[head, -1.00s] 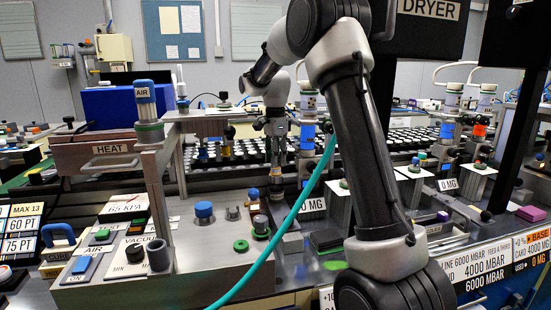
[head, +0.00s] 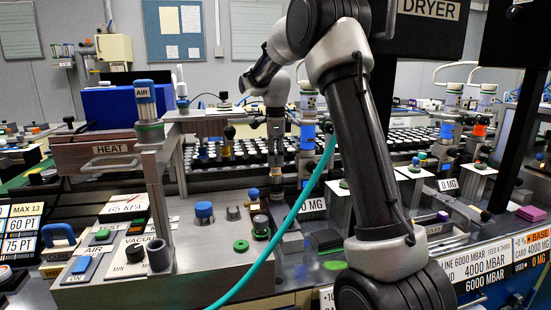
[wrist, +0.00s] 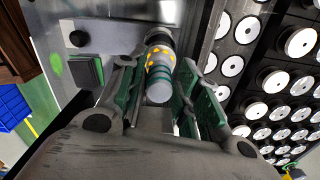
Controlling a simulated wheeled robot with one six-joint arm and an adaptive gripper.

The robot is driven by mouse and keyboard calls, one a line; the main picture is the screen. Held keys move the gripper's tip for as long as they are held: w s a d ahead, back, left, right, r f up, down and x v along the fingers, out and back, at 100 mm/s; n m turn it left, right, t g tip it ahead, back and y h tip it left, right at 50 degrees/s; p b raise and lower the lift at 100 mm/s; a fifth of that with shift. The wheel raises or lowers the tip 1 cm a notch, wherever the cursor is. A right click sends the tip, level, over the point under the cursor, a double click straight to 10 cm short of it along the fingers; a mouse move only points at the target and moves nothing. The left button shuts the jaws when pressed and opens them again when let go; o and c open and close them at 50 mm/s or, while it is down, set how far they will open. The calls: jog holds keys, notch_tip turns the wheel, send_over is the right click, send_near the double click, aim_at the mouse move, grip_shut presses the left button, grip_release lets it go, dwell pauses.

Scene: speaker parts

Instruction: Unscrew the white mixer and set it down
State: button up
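In the head view my gripper (head: 277,172) points down behind the front work surface. The mixer is too small there to make out clearly.
In the wrist view, rows of white-topped round parts (wrist: 242,30) lie right, and a dark green square block (wrist: 86,72) and black knob (wrist: 78,39) lie left. A teal hose (head: 290,222) crosses the view.

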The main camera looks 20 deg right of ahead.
jog(key=shift+m, duration=0.8)
jog(key=shift+m, duration=0.9)
jog(key=shift+m, duration=0.9)
jog(key=c, duration=0.6)
jog(key=shift+n, duration=0.9)
